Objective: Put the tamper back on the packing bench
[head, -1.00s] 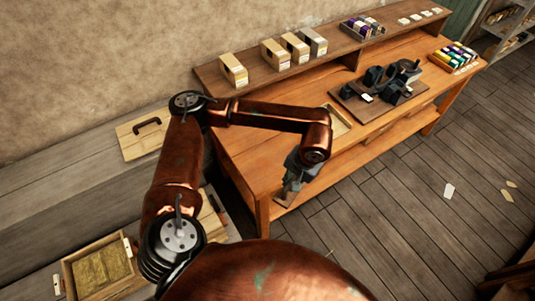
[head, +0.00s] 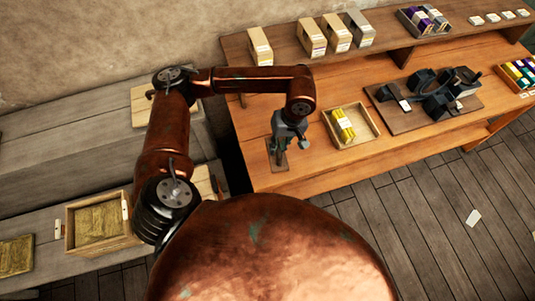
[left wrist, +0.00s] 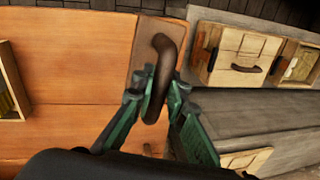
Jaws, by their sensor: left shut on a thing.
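The tamper, a flat brown plate (head: 277,158) with a dark curved handle (left wrist: 163,52), is in my left gripper (head: 278,143). In the left wrist view, the green fingers of this gripper (left wrist: 156,88) are closed around the handle. The plate is over the left end of the packing bench (head: 248,122), an orange wooden top that also fills the left of the wrist view (left wrist: 75,60). I cannot tell whether the plate touches the bench top. The gripper hides part of the tamper in the head view. My right gripper is not in view.
A tray (head: 372,113) with yellow packets lies right of the tamper, then a board with black devices (head: 408,118). Boxes (head: 311,38) stand on the back shelf. Left, a grey ledge (head: 70,130) holds a box of packed material (head: 70,238). Bench top around the tamper is clear.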

